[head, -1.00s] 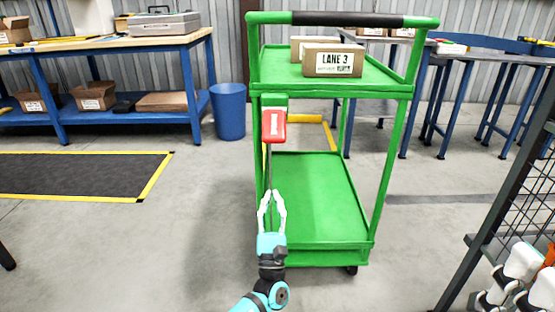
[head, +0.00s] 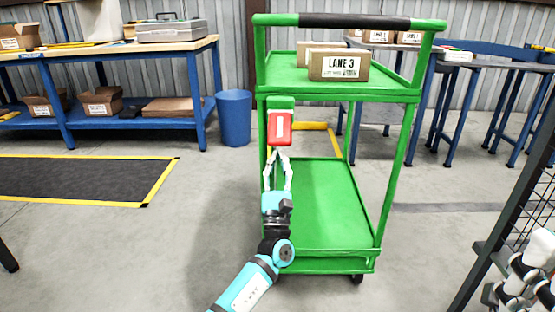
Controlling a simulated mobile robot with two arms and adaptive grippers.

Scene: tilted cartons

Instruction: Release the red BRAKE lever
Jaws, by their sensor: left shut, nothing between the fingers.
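The red BRAKE lever (head: 279,128) sits on a green bracket at the left front post of the green cart (head: 325,205), just below its top shelf. It has a small white label, too small to read. My left gripper (head: 278,157) is just below the lever in the picture, its pale fingers pointing up towards it. The gripper is shut and empty. I cannot tell whether its fingertips touch the lever's lower edge.
A blue bin (head: 234,118) and a workbench (head: 110,48) stand at left. A dark mesh frame (head: 530,190) is at right.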

